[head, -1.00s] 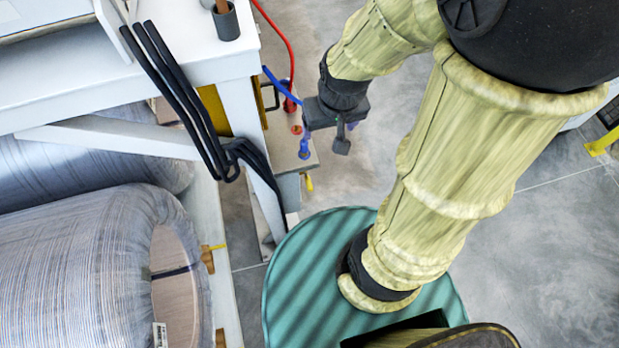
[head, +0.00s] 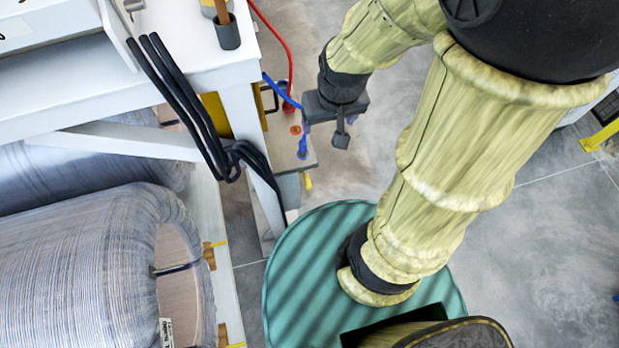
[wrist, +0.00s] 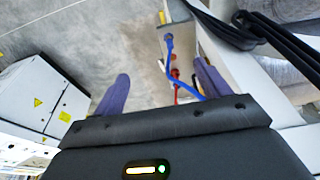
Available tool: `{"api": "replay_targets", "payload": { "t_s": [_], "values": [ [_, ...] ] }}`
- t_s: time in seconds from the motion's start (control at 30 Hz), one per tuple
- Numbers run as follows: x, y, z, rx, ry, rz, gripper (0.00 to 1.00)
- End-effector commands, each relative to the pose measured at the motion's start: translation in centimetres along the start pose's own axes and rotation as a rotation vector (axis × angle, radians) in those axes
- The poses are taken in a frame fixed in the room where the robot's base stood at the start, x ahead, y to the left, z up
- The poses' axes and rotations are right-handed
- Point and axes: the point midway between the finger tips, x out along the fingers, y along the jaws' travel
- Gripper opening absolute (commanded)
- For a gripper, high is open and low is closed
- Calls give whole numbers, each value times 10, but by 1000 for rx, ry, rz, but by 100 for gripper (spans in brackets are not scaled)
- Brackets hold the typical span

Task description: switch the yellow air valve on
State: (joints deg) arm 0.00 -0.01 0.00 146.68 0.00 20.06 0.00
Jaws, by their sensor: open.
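The yellow air valve handle (head: 308,181) is a small yellow tab below the end of a grey panel (head: 311,158) beside the white frame. In the wrist view a small yellow piece (wrist: 162,17) shows at the far end of the panel, probably the same handle; its exact setting is too small to tell. My gripper (head: 323,138) is above and beside the panel, apart from the handle. In the wrist view its two purple-blue fingers (wrist: 162,87) are spread wide with nothing held between them.
A blue hose (head: 283,90) and a red hose (head: 284,45) run to fittings on the panel. Black cables (head: 183,95) hang on the white frame (head: 240,105). Large wire coils (head: 80,265) lie left. A white cabinet (wrist: 40,95) stands left in the wrist view.

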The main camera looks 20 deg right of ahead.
Motion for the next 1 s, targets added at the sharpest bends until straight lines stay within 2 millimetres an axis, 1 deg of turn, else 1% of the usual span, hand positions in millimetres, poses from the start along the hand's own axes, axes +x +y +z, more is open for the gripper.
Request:
{"api": "replay_targets", "payload": {
  "t_s": [0.03,0.07,0.1,0.17,0.2,0.37,0.47,1.0],
  "values": [
    [0,0,0,0,0,0,66],
    [2,0,0,0,0,0,60],
    [5,0,1,0,0,0,52],
    [13,0,3,0,0,0,40],
    [20,0,4,0,0,0,32],
    [47,0,11,0,0,0,1],
    [54,0,13,0,0,0,0],
    [51,0,12,0,0,0,0]
  ]
}}
